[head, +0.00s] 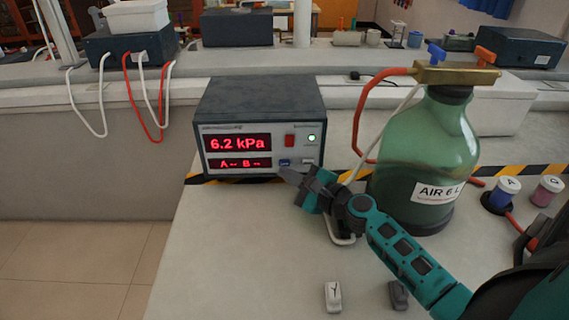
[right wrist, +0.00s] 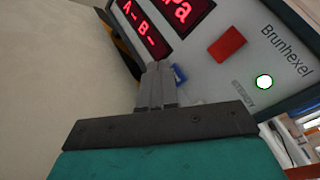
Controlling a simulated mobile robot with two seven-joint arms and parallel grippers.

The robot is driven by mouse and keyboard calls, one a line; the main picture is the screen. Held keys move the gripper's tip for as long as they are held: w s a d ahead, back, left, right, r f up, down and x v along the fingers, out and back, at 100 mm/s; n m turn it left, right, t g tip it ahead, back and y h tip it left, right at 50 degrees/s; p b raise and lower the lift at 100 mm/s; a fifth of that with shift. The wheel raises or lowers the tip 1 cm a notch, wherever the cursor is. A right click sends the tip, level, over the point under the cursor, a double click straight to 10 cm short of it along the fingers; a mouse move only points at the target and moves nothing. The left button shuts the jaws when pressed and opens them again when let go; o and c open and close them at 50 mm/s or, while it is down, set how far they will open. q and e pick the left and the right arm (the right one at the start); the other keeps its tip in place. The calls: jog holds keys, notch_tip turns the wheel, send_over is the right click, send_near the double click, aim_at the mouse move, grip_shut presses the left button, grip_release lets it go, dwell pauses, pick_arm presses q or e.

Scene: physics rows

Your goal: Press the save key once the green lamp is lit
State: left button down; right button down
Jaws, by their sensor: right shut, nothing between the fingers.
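The meter box (head: 262,125) stands on the bench, its red display (head: 237,143) reading 6.2 kPa, with "A -- B --" below. A round lamp (head: 312,138) at its upper right glows pale white-green; it also shows bright with a green rim in the right wrist view (right wrist: 264,82). A small blue key (head: 285,163) sits low on the front; its label is too small to read. My right gripper (head: 287,175) is shut and empty, its tips close to the blue key (right wrist: 180,75). I cannot tell whether they touch. My left gripper is not in view.
A red switch (head: 290,141) sits left of the lamp. A green bottle (head: 423,165) marked AIR stands right of the meter, close to my right arm, with a red hose (head: 360,120). Small clips (head: 333,297) lie in front. The bench left of them is clear.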

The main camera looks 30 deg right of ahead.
jog(key=shift+d, duration=0.1)
jog(key=shift+w+d, duration=0.15)
jog(key=shift+w, duration=0.2)
jog(key=shift+w+d, duration=0.2)
jog(key=shift+w, duration=0.1)
dwell(0.8)
jog(key=shift+w+d+r+b, duration=0.15)
jog(key=shift+d+r+b, duration=0.15)
jog(key=shift+b, duration=0.05)
dwell(0.5)
jog(key=shift+a, duration=0.15)
jog(key=shift+s+a+f, duration=0.3)
jog(key=shift+s+a, duration=0.1)
jog(key=shift+s, duration=0.15)
jog(key=shift+s+a+p, duration=0.2)
jog(key=shift+s+a, duration=0.25)
jog(key=shift+s, duration=0.3)
jog(key=shift+s+a+p, duration=0.15)
jog(key=shift+s+a, duration=0.3)
jog(key=shift+s, duration=0.25)
jog(key=shift+s+a+p, duration=0.2)
jog(key=shift+s+a, duration=0.25)
jog(key=shift+s, duration=0.3)
